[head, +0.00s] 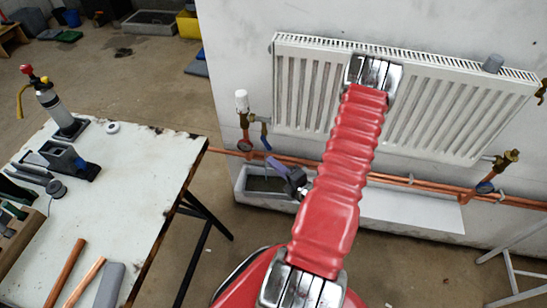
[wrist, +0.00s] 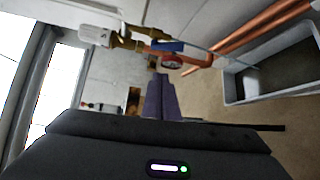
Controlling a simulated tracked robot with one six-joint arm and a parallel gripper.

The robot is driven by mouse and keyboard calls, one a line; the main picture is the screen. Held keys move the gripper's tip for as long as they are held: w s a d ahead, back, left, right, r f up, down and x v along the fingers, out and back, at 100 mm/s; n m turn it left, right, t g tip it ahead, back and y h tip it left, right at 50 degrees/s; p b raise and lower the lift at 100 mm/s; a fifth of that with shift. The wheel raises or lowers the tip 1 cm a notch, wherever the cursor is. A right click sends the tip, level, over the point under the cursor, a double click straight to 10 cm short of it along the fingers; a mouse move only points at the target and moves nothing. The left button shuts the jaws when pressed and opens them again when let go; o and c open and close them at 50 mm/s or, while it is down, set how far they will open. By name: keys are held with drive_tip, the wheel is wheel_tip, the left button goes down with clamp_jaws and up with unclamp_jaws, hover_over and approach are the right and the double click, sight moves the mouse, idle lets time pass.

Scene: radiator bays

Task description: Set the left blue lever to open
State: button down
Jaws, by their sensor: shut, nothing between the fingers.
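The left blue lever (head: 264,136) is at the brass valve (head: 244,120) below the radiator's left end. In the head view it points down, roughly alongside the vertical pipe. My red arm hides part of the radiator and pipes. A second blue lever (head: 485,187) is at the right valve.
The white radiator (head: 305,90) hangs on the wall above copper pipes (head: 400,180). A grey trough (head: 265,184) stands on the floor below my gripper. A white-topped workbench (head: 130,180) with tools is at the left. A white-capped valve head (wrist: 95,20) is beside the lever.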

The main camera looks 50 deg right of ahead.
drive_tip(key=d+r+n, duration=0.4)
drive_tip(key=r+n, duration=0.2)
drive_tip(key=r, duration=0.5)
drive_tip(key=s+f+n+g+y, duration=0.1)
drive_tip(key=s+f+n+g, duration=0.3)
drive_tip(key=n, duration=0.6)
drive_tip(key=shift+s+n+g, duration=0.3)
drive_tip(key=shift+s+g, duration=0.7)
drive_tip(key=shift+s, duration=0.2)
approach(269, 147)
drive_tip(key=x, duration=0.5)
drive_tip(key=shift+s+f, duration=0.15)
drive_tip(key=shift+f, duration=0.15)
drive_tip(key=shift+w+d+f, duration=0.15)
drive_tip(key=shift+w+f, duration=0.1)
drive_tip(key=shift+w, duration=0.3)
